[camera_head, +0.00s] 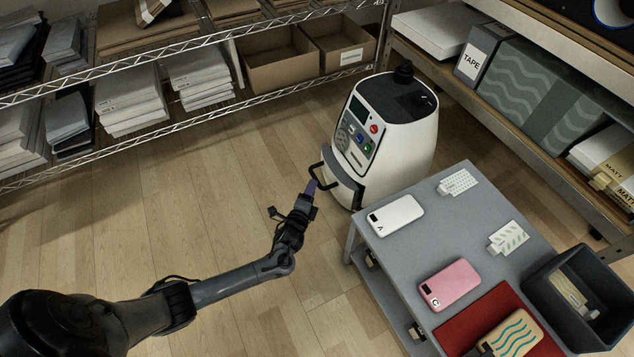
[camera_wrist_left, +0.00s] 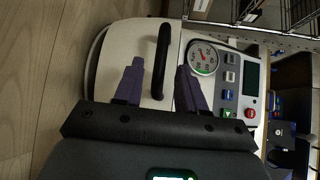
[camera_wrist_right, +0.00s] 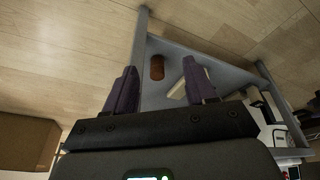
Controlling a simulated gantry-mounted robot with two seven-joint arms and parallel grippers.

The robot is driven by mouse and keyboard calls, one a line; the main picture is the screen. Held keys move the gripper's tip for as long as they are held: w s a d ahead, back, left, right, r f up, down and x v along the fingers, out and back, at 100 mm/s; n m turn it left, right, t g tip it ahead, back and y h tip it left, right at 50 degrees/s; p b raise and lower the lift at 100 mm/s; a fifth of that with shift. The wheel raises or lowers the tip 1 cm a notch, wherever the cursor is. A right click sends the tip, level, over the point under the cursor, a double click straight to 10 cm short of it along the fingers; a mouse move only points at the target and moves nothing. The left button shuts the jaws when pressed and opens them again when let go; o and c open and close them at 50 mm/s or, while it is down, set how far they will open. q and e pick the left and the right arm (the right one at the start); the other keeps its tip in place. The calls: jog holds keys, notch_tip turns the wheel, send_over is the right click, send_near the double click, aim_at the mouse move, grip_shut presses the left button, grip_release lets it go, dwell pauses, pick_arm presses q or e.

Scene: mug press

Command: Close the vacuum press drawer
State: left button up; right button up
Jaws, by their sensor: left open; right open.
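The vacuum press (camera_head: 392,133) is a white rounded machine on the wood floor. Its drawer (camera_head: 344,186) is low at the front, with a black bar handle (camera_head: 320,172). The drawer front stands out from the body; how far is hard to tell. My left gripper (camera_head: 312,188) is just in front of the handle. In the left wrist view, the handle (camera_wrist_left: 161,60) shows upright between my open left fingers (camera_wrist_left: 160,72); contact cannot be told. My right gripper (camera_wrist_right: 160,66) is open and empty in the right wrist view, near the cart.
A grey cart (camera_head: 407,259) with phone cases, a red mat (camera_head: 450,331) and a dark bin (camera_head: 541,281) stands right of the press. Wire shelves (camera_head: 180,53) run behind, and another shelf (camera_head: 500,112) stands right. The floor left of the press is clear.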

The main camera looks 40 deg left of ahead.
aim_at(315, 178)
pick_arm(q)
jog(key=b+x, duration=0.2)
jog(key=x, duration=0.3)
jog(key=shift+f, duration=0.15)
jog(key=shift+w+a, duration=0.1)
jog(key=shift+w, duration=0.1)
jog(key=shift+w+a, duration=0.25)
jog(key=shift+s+d, duration=0.1)
jog(key=shift+s, duration=0.05)
jog(key=c, duration=0.3)
grip_shut()
pick_arm(e)
jog(key=f, duration=0.3)
jog(key=shift+w+a, duration=0.25)
jog(key=shift+a, duration=0.1)
